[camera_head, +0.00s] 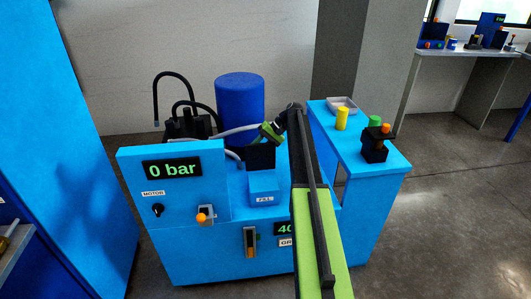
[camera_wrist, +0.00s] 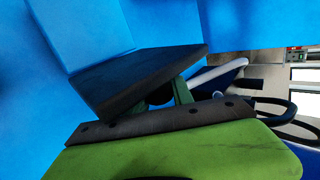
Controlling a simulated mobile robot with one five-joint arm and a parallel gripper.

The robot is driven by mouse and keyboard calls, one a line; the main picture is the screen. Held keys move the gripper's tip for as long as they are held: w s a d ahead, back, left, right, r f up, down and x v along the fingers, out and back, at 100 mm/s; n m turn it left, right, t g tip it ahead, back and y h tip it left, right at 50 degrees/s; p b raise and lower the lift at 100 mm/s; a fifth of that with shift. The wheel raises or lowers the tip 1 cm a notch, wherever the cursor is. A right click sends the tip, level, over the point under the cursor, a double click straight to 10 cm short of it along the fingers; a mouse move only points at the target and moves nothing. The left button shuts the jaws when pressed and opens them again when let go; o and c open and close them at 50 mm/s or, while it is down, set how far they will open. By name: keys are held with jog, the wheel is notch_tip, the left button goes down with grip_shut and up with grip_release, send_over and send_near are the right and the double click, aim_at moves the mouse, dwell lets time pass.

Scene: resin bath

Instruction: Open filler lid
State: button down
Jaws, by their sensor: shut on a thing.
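The filler lid (camera_head: 260,157) is a black plate standing raised at the back of the blue box labelled FILL (camera_head: 264,188). In the wrist view the black lid (camera_wrist: 135,76) reaches across the middle, with blue surfaces behind it. My gripper (camera_head: 267,138) is at the lid's top edge, at the end of my arm coming from the front right. In the wrist view my gripper (camera_wrist: 170,92) is shut on the lid's near edge. The lid hides part of the fingertips.
A panel (camera_head: 172,168) reading "0 bar" with an orange-tipped lever (camera_head: 202,216) stands left of the box. A blue drum (camera_head: 240,97) and hoses are behind. A side table (camera_head: 370,172) at right holds a tray (camera_head: 342,103), a yellow cylinder (camera_head: 342,119) and a black device (camera_head: 375,146).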

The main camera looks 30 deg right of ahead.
jog(key=shift+s+a+f, duration=0.1)
jog(key=shift+s+a, duration=0.05)
jog(key=shift+s, duration=0.1)
jog(key=c, duration=1.1)
grip_release()
jog(key=shift+w+f, duration=0.1)
jog(key=shift+r, duration=0.2)
jog(key=p+v, duration=0.5)
jog(key=v, duration=0.2)
jog(key=shift+d, duration=0.3)
